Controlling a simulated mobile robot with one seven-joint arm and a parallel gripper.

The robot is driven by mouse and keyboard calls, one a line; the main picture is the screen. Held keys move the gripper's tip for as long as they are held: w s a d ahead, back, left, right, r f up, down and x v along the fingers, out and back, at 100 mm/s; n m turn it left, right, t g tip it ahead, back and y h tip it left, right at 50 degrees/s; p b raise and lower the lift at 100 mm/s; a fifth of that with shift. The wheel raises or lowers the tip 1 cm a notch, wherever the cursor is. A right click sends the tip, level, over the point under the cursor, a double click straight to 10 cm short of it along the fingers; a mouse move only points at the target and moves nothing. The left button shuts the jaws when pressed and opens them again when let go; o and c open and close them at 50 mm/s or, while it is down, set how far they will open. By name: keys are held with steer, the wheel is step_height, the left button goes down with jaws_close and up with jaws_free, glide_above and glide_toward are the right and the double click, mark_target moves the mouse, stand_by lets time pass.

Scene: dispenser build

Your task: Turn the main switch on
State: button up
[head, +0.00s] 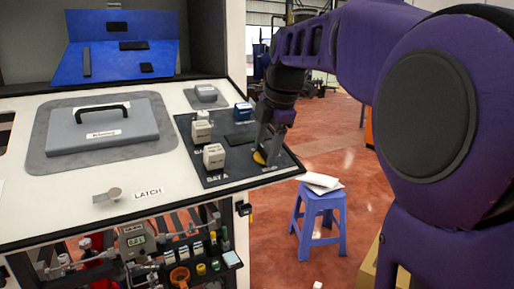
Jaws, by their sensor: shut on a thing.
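My gripper (268,148) points down over the right end of the black control panel (222,178) on the white worktop. Its fingers are shut on a small yellow-orange knob (259,157) at the panel's right side. The fingers hide most of the knob, so its angle cannot be read. I take this knob to be the main switch, but its label is not readable. White block-shaped buttons (214,156) and a blue one (243,111) stand on the same panel, left of and behind the gripper.
A blue panel (122,60) stands behind. Pipes and valves fill the space below. A blue stool (318,215) with papers stands at right.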

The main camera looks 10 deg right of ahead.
steer(key=shift+r+m, duration=0.1)
steer(key=shift+m, duration=0.2)
steer(key=m+p, duration=0.2)
steer(key=m, duration=0.1)
steer(key=shift+m, duration=0.3)
steer(key=m+p, duration=0.2)
steer(key=m, duration=0.2)
steer(key=m+p, duration=0.1)
steer(key=m, duration=0.4)
steer(key=shift+p, duration=0.3)
steer(key=m+p, duration=0.1)
steer(key=m, duration=0.3)
steer(key=shift+m, duration=0.3)
steer(key=o, duration=1.4)
